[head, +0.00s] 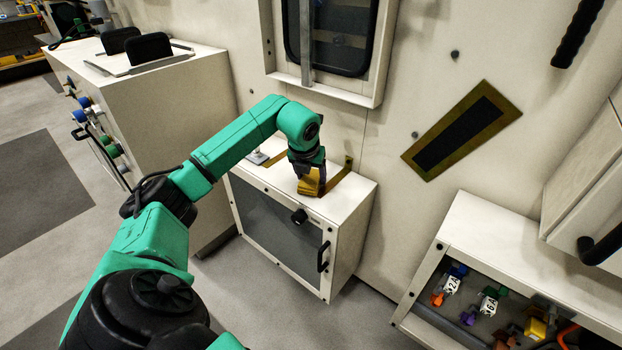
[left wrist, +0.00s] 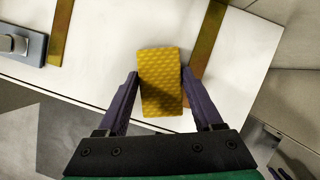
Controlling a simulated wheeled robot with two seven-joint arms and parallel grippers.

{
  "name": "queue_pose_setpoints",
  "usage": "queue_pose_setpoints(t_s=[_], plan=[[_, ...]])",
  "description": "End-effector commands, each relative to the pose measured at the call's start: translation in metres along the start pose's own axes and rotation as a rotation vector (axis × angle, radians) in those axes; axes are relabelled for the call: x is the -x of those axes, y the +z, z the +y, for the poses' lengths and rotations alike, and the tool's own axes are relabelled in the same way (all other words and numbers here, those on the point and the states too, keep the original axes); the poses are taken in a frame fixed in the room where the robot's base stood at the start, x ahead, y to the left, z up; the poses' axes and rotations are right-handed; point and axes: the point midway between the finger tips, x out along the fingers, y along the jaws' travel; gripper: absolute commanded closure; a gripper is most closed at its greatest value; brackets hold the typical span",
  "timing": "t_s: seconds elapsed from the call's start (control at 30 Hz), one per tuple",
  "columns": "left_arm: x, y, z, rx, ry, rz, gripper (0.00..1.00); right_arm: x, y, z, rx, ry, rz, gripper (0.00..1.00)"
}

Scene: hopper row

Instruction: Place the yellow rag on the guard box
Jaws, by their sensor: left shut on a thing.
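The yellow rag (head: 308,187) is a small folded block with a quilted surface. It also shows in the left wrist view (left wrist: 160,72), between the two dark fingers. My left gripper (head: 312,174) is shut on the rag, pointing down over the top of the white guard box (head: 345,196). The box has a dark front panel, a black knob and a black handle. Its white top fills much of the left wrist view (left wrist: 105,60). I cannot tell whether the rag touches the top. My right gripper is not in view.
Brass strips (left wrist: 208,40) and a grey metal fitting (left wrist: 22,45) are on the box top. The wall with a framed window (head: 330,45) rises behind. A white cabinet (head: 150,80) stands left. An open bin with several coloured parts (head: 480,300) is at lower right.

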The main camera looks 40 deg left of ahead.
Motion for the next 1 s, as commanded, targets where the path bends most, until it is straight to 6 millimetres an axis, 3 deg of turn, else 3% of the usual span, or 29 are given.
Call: queue_pose_setpoints(t_s=[0.37, 0.4, 0.47, 0.83, 1.0], plan=[[-0.005, -0.002, 0.000, 0.001, -0.001, -0.002, 0.87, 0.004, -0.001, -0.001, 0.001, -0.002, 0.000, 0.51], [-0.004, -0.001, 0.000, 0.001, -0.001, -0.002, 0.25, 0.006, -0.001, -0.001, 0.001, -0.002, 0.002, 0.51], [-0.004, -0.001, 0.000, 0.001, -0.001, -0.001, 0.02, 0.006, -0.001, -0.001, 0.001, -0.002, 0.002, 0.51], [0.000, 0.001, 0.000, 0.001, -0.001, -0.002, 0.02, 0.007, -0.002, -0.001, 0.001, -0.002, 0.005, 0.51], [0.035, 0.002, 0.001, 0.000, 0.001, -0.006, 0.02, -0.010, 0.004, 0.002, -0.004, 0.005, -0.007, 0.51]])
